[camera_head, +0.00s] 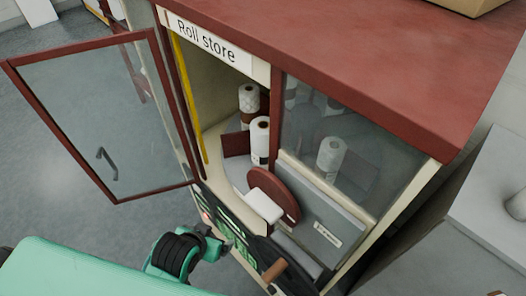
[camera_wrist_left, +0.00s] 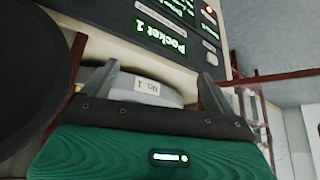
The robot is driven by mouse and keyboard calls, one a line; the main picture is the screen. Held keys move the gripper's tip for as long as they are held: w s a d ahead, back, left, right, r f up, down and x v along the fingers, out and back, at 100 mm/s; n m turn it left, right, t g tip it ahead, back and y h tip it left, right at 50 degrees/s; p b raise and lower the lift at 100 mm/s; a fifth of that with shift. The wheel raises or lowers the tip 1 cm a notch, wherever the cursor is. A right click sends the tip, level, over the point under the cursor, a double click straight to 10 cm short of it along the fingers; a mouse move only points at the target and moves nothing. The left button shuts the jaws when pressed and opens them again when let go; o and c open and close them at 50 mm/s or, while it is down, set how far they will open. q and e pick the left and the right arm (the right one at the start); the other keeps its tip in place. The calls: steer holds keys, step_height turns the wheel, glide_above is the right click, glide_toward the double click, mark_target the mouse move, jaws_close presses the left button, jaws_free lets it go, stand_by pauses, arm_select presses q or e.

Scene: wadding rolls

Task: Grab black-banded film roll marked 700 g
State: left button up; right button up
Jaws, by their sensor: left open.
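A white roll (camera_head: 260,136) stands upright inside the open left side of the roll store, with a dark patch low on its side. A second white roll (camera_head: 249,98) stands behind it, and a third (camera_head: 331,154) shows through the glass on the right. I cannot read any weight marking or tell which roll is black-banded at 700 g. My left gripper (camera_head: 212,243) is outside the cabinet, low in front of its control panel and apart from the rolls. In the left wrist view the gripper (camera_wrist_left: 153,82) is open, its fingers spread before a pale rounded part labelled "No. 1" (camera_wrist_left: 150,87). My right gripper is out of view.
The red-framed glass door (camera_head: 105,115) of the roll store (camera_head: 330,60) stands open to the left. Dark red dividers and a round red plate (camera_head: 284,190) with a white block (camera_head: 264,206) crowd the opening. A panel reading "Pocket 1" (camera_wrist_left: 160,18) is close to my left gripper.

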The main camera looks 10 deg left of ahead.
arm_select(q)
steer(key=w+d+r+t, duration=0.4)
steer(key=w+r+t, duration=0.2)
steer(key=w+r, duration=0.3)
steer(key=t+h, duration=0.2)
steer(key=t, duration=0.3)
glide_toward(266, 120)
steer(key=w, duration=0.1)
steer(key=w+d+p, duration=0.1)
steer(key=w, duration=0.1)
steer(key=w+f+p, duration=0.1)
steer(key=shift+w+d+f, duration=0.1)
steer(key=shift+w+d, duration=0.1)
steer(key=shift+w, duration=0.05)
steer(key=w, duration=0.1)
steer(key=w+p, duration=0.1)
steer(key=w, duration=0.1)
steer(key=w+p, duration=0.1)
steer(key=shift+w+a+r, duration=0.15)
steer(key=shift+w+r, duration=0.15)
steer(key=shift+w+f, duration=0.1)
steer(key=shift+w, duration=0.25)
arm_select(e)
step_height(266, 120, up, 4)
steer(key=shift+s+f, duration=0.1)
arm_select(q)
steer(key=c, duration=1.8)
jaws_close()
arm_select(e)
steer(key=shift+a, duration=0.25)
